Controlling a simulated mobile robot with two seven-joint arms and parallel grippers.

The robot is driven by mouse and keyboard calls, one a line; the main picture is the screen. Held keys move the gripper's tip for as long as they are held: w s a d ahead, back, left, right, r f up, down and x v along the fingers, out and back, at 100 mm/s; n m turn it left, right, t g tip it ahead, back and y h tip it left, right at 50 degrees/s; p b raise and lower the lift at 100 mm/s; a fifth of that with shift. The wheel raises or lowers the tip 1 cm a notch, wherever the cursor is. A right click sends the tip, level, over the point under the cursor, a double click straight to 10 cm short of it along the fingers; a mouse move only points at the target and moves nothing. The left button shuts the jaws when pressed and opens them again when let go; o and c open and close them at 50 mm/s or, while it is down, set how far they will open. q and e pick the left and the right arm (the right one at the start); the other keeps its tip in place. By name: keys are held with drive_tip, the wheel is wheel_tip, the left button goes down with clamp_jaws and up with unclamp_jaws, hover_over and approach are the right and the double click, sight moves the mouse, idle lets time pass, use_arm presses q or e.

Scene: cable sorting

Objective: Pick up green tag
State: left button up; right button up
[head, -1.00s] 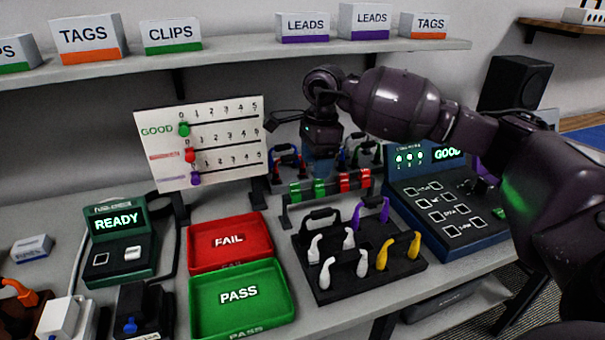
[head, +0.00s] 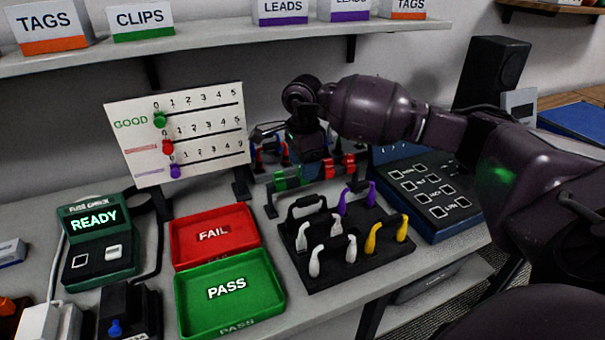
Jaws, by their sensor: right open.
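Green tags (head: 286,180) hang at the left part of a low dark rack on the table, beside red tags (head: 346,163). My right gripper (head: 312,172) reaches in from the right and points down at the rack's middle, open, between the leftmost green tag and the red ones. It covers part of the rack. I cannot tell whether its fingers touch a tag. My left gripper is not in view.
A black stand (head: 300,262) with white, yellow and purple leads is in front of the rack. The red FAIL tray (head: 181,246) and green PASS tray (head: 190,313) are left of it. A score board (head: 125,108) stands behind; a blue tester (head: 437,222) is right.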

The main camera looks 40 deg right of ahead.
wheel_tip(320, 180, down, 3)
drive_tip(key=shift+c, duration=0.8)
drive_tip(key=c, duration=0.8)
drive_tip(key=shift+r+p, duration=1.25)
drive_tip(key=shift+r, duration=10.35)
drive_tip(key=shift+c, duration=0.2)
